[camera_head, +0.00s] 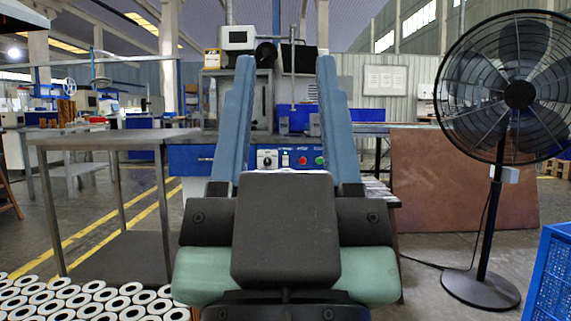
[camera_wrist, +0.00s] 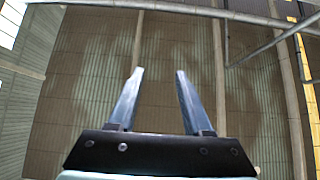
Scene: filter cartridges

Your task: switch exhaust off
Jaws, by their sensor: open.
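A control panel shows between my gripper's fingers in the head view, on the blue front of a machine (camera_head: 190,160). The labels are too small to read, so I cannot tell which control is for the exhaust. My gripper (camera_head: 286,62) is open and empty, its fingers pointing up, in front of the machine and apart from the panel. In the wrist view my gripper (camera_wrist: 159,73) faces only the roof and beams.
A grey metal table (camera_head: 110,137) stands at left, with many white ring-ended cartridges (camera_head: 90,298) low in front. A black pedestal fan (camera_head: 519,94) stands at right, its cable on the floor. A blue crate (camera_head: 553,275) is at lower right; a brown board (camera_head: 450,180) stands behind the fan.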

